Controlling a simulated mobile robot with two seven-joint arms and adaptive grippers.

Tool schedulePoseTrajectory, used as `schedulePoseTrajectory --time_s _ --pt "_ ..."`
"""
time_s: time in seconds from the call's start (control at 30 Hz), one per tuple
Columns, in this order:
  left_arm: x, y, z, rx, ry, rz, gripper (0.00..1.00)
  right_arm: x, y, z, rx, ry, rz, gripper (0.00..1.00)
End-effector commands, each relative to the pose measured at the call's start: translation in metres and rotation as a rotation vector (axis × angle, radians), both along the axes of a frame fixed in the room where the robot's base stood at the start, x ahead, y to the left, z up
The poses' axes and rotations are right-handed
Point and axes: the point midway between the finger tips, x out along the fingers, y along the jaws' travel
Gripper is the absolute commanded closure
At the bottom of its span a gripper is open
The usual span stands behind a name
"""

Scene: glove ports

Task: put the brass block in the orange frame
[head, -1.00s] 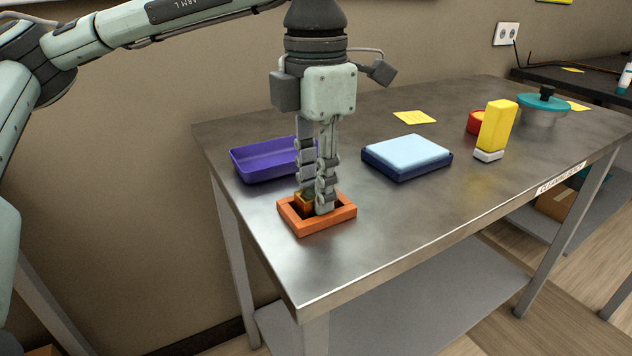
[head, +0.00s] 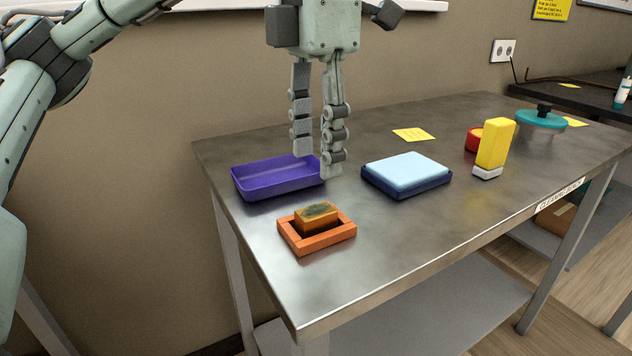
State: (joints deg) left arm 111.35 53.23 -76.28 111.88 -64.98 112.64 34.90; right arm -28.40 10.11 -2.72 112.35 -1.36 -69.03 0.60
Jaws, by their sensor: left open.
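The brass block (head: 316,216), a brownish-gold block with a dark tarnished top, sits inside the orange frame (head: 340,237). It stands toward the frame's back left side and its top rises above the rim. The frame lies flat on the metal table near its front left corner. My left gripper (head: 318,167) is open and empty, with its fingers pointing down above and behind the frame, clear of the block. It overlaps the right end of the purple tray in the picture. My right gripper is not in view.
The purple tray (head: 262,182) is behind the frame. A light blue pad on a dark blue base (head: 405,174) lies to the right. A yellow block-shaped item (head: 495,145), a red container (head: 473,139) and a teal-lidded pot (head: 541,121) stand farther right. The table's front middle is clear.

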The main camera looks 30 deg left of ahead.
Motion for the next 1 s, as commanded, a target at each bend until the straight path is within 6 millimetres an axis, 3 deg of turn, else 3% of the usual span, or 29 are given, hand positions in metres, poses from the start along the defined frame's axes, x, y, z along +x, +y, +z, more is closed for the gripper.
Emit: schedulePoseTrajectory --time_s 0.13,0.3,1.0 --pt "0.000 0.000 0.028 0.000 -0.002 0.000 0.54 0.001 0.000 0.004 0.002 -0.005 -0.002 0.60" --pt "0.000 0.000 0.040 0.001 -0.001 0.000 0.54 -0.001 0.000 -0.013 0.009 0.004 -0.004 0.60" --pt "0.000 0.000 0.040 0.000 0.000 0.000 0.54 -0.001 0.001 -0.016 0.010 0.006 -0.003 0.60"
